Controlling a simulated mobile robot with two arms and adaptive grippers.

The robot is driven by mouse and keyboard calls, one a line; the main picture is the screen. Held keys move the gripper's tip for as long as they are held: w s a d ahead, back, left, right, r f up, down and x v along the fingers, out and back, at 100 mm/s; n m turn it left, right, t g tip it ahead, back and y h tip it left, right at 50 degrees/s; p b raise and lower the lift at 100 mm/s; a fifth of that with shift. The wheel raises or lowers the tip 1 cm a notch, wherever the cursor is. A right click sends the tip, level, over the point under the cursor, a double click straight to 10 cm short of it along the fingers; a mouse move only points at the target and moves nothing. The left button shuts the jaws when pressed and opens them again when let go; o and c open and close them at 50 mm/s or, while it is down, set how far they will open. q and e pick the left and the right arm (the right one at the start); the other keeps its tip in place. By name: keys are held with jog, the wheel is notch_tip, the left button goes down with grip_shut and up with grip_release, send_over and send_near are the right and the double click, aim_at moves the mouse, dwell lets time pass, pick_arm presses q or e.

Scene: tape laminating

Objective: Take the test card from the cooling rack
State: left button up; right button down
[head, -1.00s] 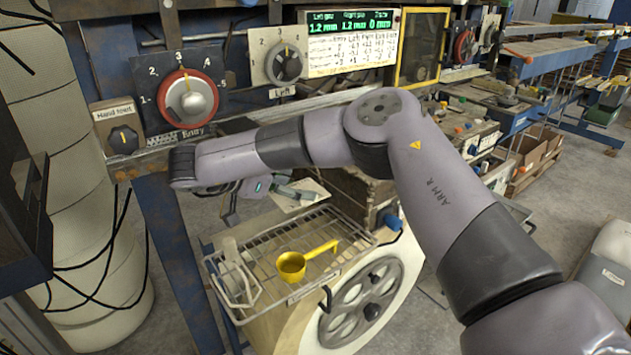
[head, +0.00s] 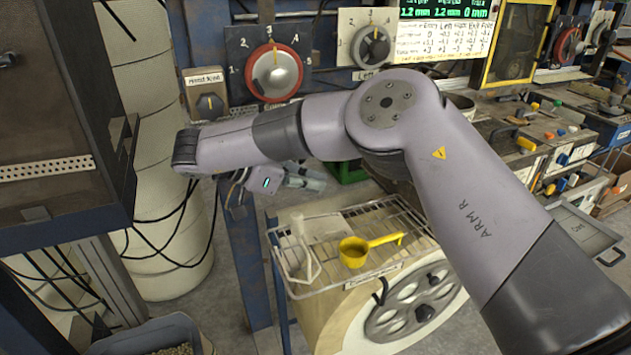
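The wire cooling rack (head: 385,222) stands low in the middle of the head view, with a small label on its front edge. I cannot make out a test card on it with certainty; my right arm covers part of the area behind the rack. My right gripper (head: 303,178) hangs below the wrist, above the rack's back left side. Its fingers are small and partly hidden, so I cannot tell whether they are open or hold anything. My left gripper is not in view.
A yellow scoop (head: 355,252) lies on the rack beside a whitish handled item (head: 301,252). A spoked handwheel (head: 415,308) is below. The Entry dial (head: 273,73) and a second dial (head: 371,46) are behind my arm. A dark cabinet (head: 60,110) fills the left.

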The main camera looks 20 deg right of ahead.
jog(key=c, duration=2.3)
grip_release()
jog(key=o, duration=1.8)
